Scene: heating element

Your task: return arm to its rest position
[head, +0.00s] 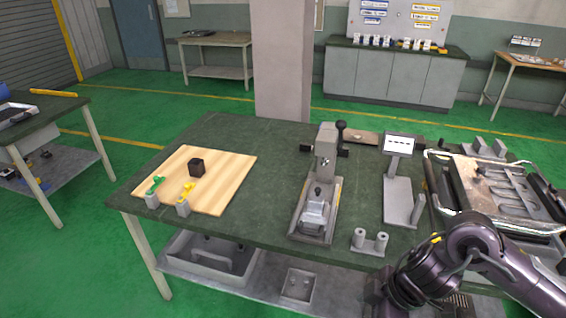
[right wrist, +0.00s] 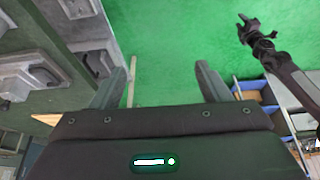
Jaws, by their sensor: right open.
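My right arm (head: 485,255) comes in at the lower right of the head view, in front of the workbench's near right edge. In the right wrist view my right gripper (right wrist: 163,82) is open, with its two dark fingers wide apart and only green floor seen between them. It holds nothing. Another dark arm with a small gripper (right wrist: 250,28) shows at the upper right of the wrist view, apparently my left one. It is too small to tell whether its jaws are open. My left arm is not in the head view.
The green-topped workbench (head: 255,150) bears a wooden board (head: 225,180) with a dark block (head: 197,168), a press-like fixture (head: 318,195), a small display stand (head: 398,165), a two-post holder (head: 370,241) and a metal-framed tray (head: 500,190). A pillar (head: 283,60) stands behind.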

